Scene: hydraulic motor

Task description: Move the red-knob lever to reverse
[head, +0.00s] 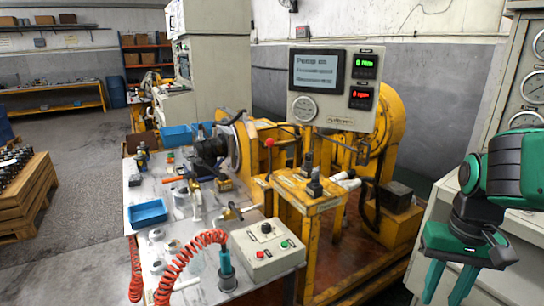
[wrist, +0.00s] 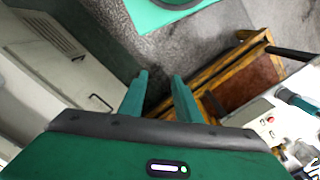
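The red-knob lever (head: 269,160) stands near the middle of the head view, at the left side of a yellow stand (head: 310,200). Its red ball sits on top of a thin, nearly upright rod. My gripper (head: 446,296) is at the right of the head view, well to the right of the lever and pointing down. Its two green fingers are apart and hold nothing. In the wrist view the fingers (wrist: 158,78) also show a gap between them, above the floor. The lever cannot be made out in the wrist view.
A display panel (head: 333,85) stands behind the lever. Two black-handled levers (head: 314,185) rise from the yellow stand. A button box (head: 264,250) and a coiled red hose (head: 190,245) are in front. A grey cabinet (head: 520,85) is at the right. Yellow framing (wrist: 215,70) borders the floor.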

